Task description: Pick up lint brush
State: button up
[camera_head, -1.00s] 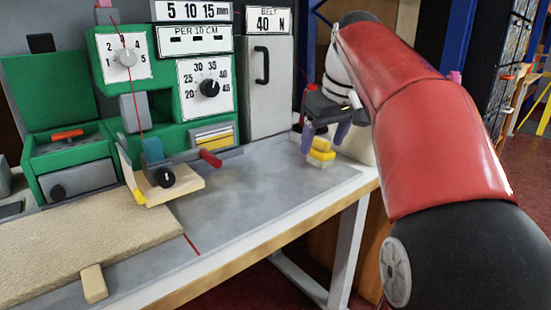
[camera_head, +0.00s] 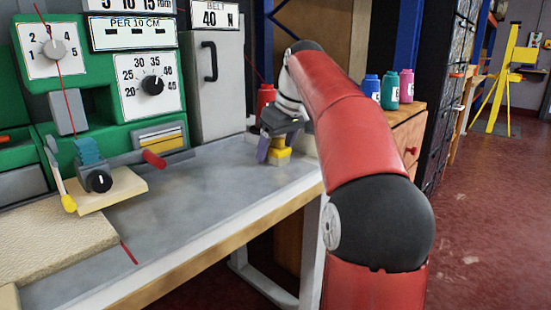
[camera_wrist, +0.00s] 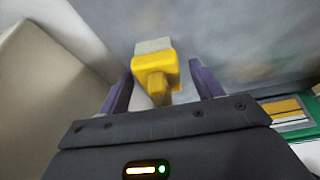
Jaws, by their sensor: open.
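The lint brush (camera_head: 279,153) looks like a yellow piece with a pale base, and it rests on the grey bench top near its far right end. In the wrist view the brush (camera_wrist: 156,72) shows a yellow body, a stubby yellow grip toward me and a pale grey-white end. My gripper (camera_head: 275,148) is over it, with its purple fingers pointing down. In the wrist view my gripper (camera_wrist: 161,86) is open, with one finger on each side of the brush and gaps visible. The fingers do not appear to touch it.
The grey bench (camera_head: 215,188) is clear left of the brush. A red bottle (camera_head: 265,97) stands behind my gripper. A cream block (camera_wrist: 45,75) is close by the left finger. The green machine (camera_head: 108,70), its lever mechanism (camera_head: 100,178) and a beige rug (camera_head: 55,238) occupy the left.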

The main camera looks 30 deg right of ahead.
jog(key=shift+f, duration=0.1)
jog(key=shift+c, duration=0.4)
jog(key=c, duration=1)
notch_tip(320, 180, up, 20)
jog(key=p, duration=1.2)
